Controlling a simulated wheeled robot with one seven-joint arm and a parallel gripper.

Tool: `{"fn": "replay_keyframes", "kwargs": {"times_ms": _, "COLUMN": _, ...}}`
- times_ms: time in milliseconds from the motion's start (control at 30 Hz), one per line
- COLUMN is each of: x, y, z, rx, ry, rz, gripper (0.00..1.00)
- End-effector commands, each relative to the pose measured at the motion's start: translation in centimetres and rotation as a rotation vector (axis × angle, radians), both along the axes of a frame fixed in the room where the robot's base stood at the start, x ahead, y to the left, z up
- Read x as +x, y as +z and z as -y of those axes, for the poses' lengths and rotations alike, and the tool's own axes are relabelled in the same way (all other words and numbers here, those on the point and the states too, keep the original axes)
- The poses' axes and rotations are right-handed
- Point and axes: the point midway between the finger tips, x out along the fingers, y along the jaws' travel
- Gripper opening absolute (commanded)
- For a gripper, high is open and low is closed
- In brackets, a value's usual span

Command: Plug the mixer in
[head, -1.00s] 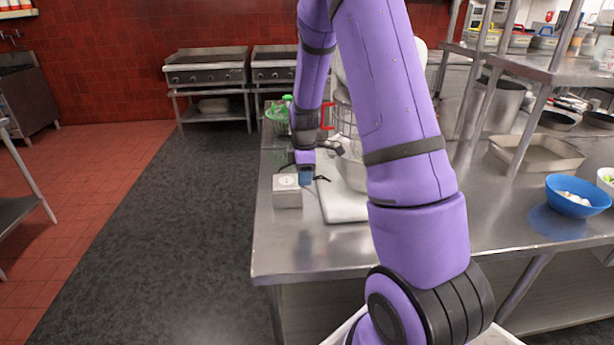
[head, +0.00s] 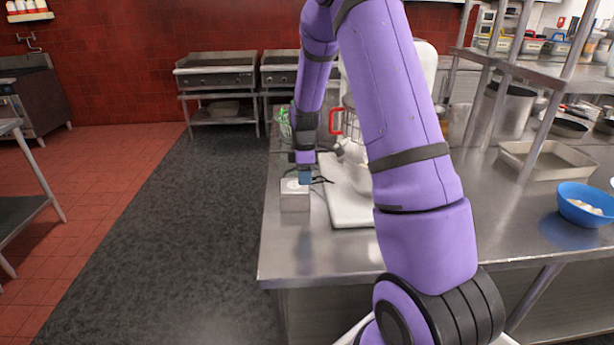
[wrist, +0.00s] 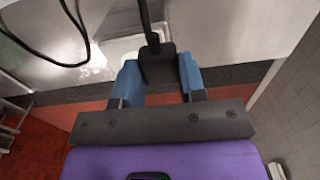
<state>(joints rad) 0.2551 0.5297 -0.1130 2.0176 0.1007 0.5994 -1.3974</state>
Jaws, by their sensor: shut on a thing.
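The white socket box (head: 295,203) stands near the left edge of the steel table. My gripper (head: 304,179) is low at the box's top right side, its blue fingers overlapping the box's top in the head view. In the wrist view my gripper (wrist: 159,76) is shut on the black plug (wrist: 158,64), with its cord running upward. Part of a white surface, apparently the box (wrist: 118,47), shows behind the plug. I cannot tell whether the plug touches the socket. The white mixer (head: 427,62) with its wire guard stands behind my arm, mostly hidden.
A white board (head: 347,205) lies right of the box. A black cable (wrist: 70,40) loops over the table in the wrist view. A blue bowl (head: 585,208) and a metal tray (head: 541,160) stand at the right. The table (head: 320,257) is clear in front of the box.

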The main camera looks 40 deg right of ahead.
Motion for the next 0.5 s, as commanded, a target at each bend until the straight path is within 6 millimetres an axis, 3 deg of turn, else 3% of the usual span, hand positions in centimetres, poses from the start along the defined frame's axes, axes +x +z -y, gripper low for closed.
{"fn": "replay_keyframes", "kwargs": {"times_ms": 500, "x": 1.8, "y": 0.0, "z": -0.2, "rx": -0.001, "ry": 0.0, "rz": 0.001, "gripper": 0.21}}
